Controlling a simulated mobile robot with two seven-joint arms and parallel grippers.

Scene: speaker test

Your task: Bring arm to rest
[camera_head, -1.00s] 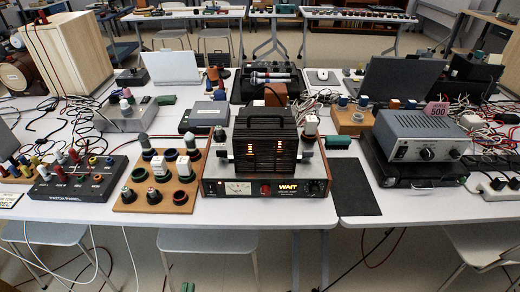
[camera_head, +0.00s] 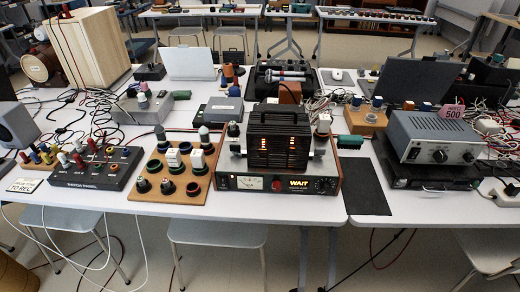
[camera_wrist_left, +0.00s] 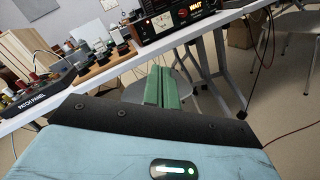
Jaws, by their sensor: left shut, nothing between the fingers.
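My left gripper (camera_wrist_left: 163,87) shows in the left wrist view as two green fingers lying together, shut with nothing between them. It hangs in front of the table, with a stool seat behind it and the table edge beyond. Neither gripper shows in the head view. The black amplifier (camera_head: 279,140) stands on a wood-sided base with a lit "WAIT" label (camera_head: 298,184) and a meter. Its base also shows at the top of the wrist view (camera_wrist_left: 165,24).
The white table (camera_head: 240,207) is crowded with a patch panel (camera_head: 97,168), a wooden knob board (camera_head: 143,187), a grey power unit (camera_head: 436,137) and loose cables. Stools (camera_head: 217,233) stand under the front edge. A black mat (camera_head: 362,187) lies bare.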

